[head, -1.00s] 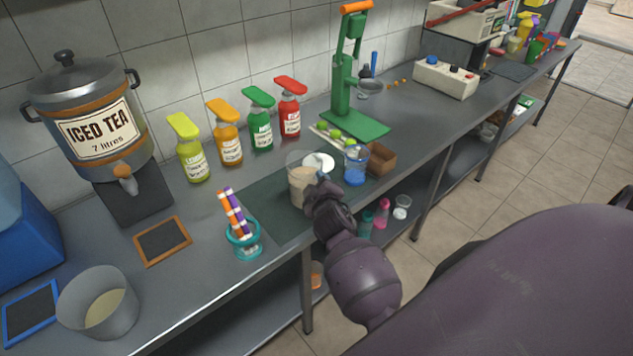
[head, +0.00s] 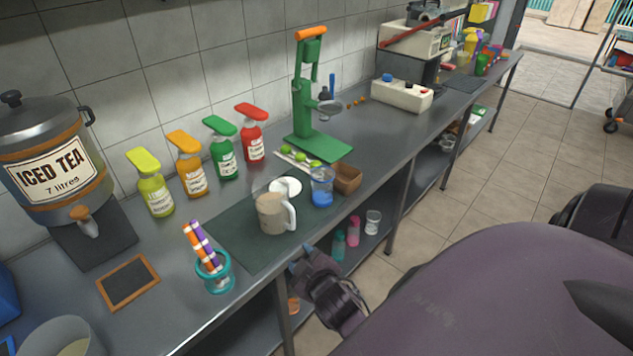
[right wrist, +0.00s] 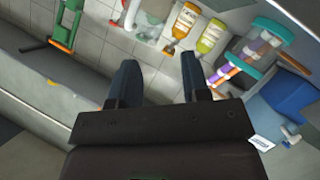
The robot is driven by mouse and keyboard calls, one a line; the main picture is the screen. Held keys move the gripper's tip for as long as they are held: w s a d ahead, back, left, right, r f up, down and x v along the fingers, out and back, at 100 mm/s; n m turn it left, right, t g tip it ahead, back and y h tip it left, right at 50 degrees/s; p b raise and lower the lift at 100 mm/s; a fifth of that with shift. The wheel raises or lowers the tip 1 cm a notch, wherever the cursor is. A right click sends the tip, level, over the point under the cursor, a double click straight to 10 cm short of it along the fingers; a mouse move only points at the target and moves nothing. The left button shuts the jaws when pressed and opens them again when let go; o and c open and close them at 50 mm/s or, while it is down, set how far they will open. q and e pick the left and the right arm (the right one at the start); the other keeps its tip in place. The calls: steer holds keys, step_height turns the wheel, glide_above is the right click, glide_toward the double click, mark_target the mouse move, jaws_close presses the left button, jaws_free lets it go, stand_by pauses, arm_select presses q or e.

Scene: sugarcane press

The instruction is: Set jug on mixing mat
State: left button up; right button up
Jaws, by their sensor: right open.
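The jug (head: 271,214), clear with a white handle and beige contents, stands upright on the dark green mixing mat (head: 232,232). Its handle points right. My right gripper (head: 296,262) is apart from the jug, in front of the counter edge and below the mat. In the right wrist view my two dark fingers (right wrist: 160,85) are spread with nothing between them, and the jug (right wrist: 150,18) shows beyond them near the top. My left gripper is not in view.
A white disc (head: 286,188), a blue-filled cup (head: 322,188) and a brown box (head: 347,178) stand behind and right of the jug. A teal holder with striped straws (head: 214,275) stands left. Syrup bottles (head: 187,168) line the wall.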

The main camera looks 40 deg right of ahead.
steer(key=s+a+f+m+g+y, duration=0.2)
steer(key=s+f, duration=0.5)
steer(key=s, duration=0.4)
steer(key=shift+a+f+m+y, duration=0.3)
steer(key=shift+a+m+y, duration=0.5)
steer(key=shift+a+y, duration=0.15)
